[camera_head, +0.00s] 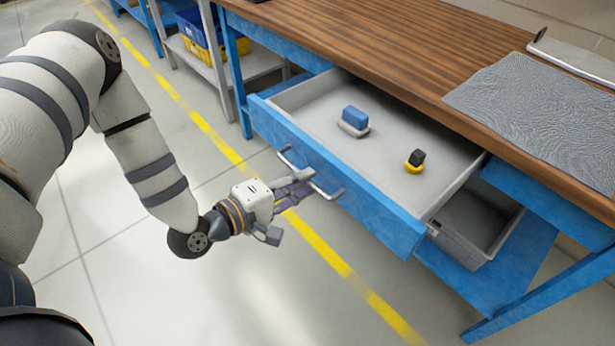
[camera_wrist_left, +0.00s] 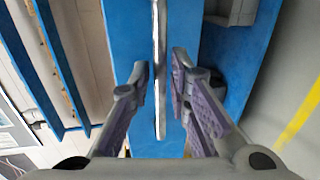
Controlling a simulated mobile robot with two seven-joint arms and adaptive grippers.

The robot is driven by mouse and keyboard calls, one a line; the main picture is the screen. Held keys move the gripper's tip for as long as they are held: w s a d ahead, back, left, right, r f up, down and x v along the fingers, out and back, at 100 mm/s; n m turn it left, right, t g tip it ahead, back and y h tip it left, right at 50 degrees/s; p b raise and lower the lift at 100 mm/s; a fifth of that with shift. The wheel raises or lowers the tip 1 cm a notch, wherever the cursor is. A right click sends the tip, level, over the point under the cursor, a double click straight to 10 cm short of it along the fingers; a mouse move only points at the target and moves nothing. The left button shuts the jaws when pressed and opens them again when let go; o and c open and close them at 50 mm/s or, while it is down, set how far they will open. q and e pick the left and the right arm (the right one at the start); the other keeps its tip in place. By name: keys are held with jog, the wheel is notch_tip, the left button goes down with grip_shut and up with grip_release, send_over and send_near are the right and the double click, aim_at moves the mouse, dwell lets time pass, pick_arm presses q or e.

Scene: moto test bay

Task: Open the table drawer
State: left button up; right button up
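The table drawer (camera_head: 372,205) is pulled well out from under the blue workbench, and its grey inside shows. Its metal bar handle (camera_head: 287,158) runs along the blue front. My left gripper (camera_head: 302,183) is at the handle, reaching in from the left. In the left wrist view the handle (camera_wrist_left: 160,45) passes between the two fingers of the left gripper (camera_wrist_left: 159,80). The fingers stand apart, with a narrow gap showing on either side of the bar. My right gripper is not in view.
A blue block-like object (camera_head: 354,117) and a small yellow and black object (camera_head: 415,161) lie in the drawer. A grey mat (camera_head: 540,115) lies on the wooden worktop (camera_head: 400,50). A grey bin (camera_head: 478,225) sits under the bench. The floor before the drawer is clear.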

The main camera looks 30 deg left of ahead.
pick_arm(q)
jog(key=v, duration=1)
jog(key=shift+s, duration=0.15)
jog(key=s+d+f+m+g+p, duration=0.2)
jog(key=s+d+f+m+g, duration=0.3)
jog(key=s+f+m+g, duration=0.4)
jog(key=s+a+f+m+g+y+p, duration=0.1)
jog(key=s+g, duration=0.7)
jog(key=s, duration=0.9)
notch_tip(320, 180, down, 2)
jog(key=a+m+y, duration=0.1)
jog(key=m+y, duration=0.2)
jog(key=y, duration=0.1)
jog(key=shift+s+m, duration=0.3)
jog(key=shift+s, duration=0.1)
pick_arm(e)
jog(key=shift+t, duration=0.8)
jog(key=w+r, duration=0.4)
